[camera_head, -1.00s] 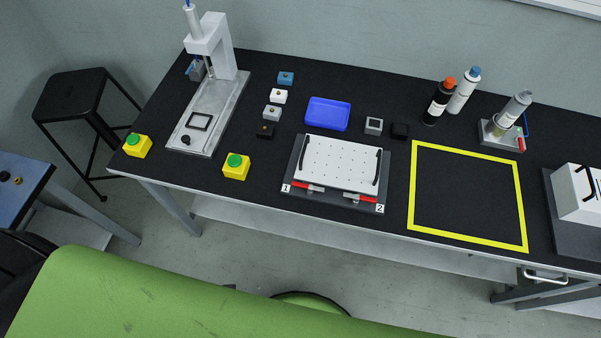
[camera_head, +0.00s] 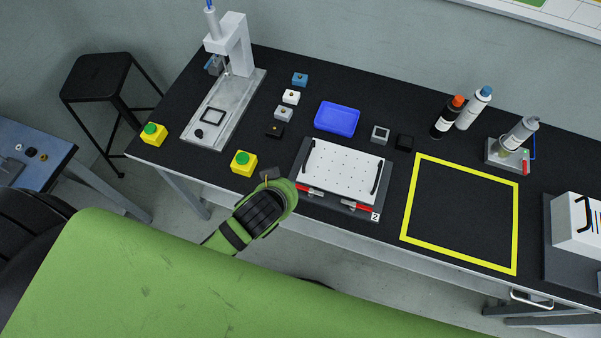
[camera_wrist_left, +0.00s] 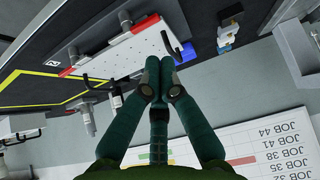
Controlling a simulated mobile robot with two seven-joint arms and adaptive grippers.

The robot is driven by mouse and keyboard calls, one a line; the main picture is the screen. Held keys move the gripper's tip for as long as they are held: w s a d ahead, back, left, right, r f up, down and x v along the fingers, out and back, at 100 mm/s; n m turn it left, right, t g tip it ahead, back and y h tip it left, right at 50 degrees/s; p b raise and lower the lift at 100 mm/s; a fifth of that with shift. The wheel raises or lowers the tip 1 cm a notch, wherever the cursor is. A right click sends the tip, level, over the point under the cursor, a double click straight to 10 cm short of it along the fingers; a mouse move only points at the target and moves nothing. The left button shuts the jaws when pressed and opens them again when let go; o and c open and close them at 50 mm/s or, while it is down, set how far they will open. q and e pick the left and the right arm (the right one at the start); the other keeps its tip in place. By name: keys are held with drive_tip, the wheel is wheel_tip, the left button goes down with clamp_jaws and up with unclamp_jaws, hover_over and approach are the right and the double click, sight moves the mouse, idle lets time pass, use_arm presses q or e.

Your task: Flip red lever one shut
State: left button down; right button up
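Red lever one (camera_head: 303,188) is at the front left of the white perforated plate's fixture (camera_head: 340,170). In the head view, my left arm partly covers that corner and hides the label 1. Lever one also shows in the left wrist view (camera_wrist_left: 146,24) as a red bar along the plate's edge. The second red lever (camera_head: 364,206) lies near the label 2. My left gripper (camera_head: 268,176) is over the table's front edge, just left of the fixture. In the left wrist view its fingertips (camera_wrist_left: 159,63) are together with nothing between them, apart from lever one. My right gripper is out of view.
A yellow box with a green button (camera_head: 243,162) stands just left of my left gripper. Black handles rise from the plate's sides, one (camera_wrist_left: 171,46) near my fingertips in the wrist view. A blue tray (camera_head: 337,118) is behind the fixture. The yellow-taped square (camera_head: 411,198) is empty.

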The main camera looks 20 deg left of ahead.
sight(302, 175)
use_arm(q)
drive_tip(key=shift+w+d+r, duration=0.1)
drive_tip(key=shift+r, duration=0.3)
drive_tip(key=x, duration=1)
drive_tip(key=shift+p, duration=0.3)
drive_tip(key=shift+w, duration=0.15)
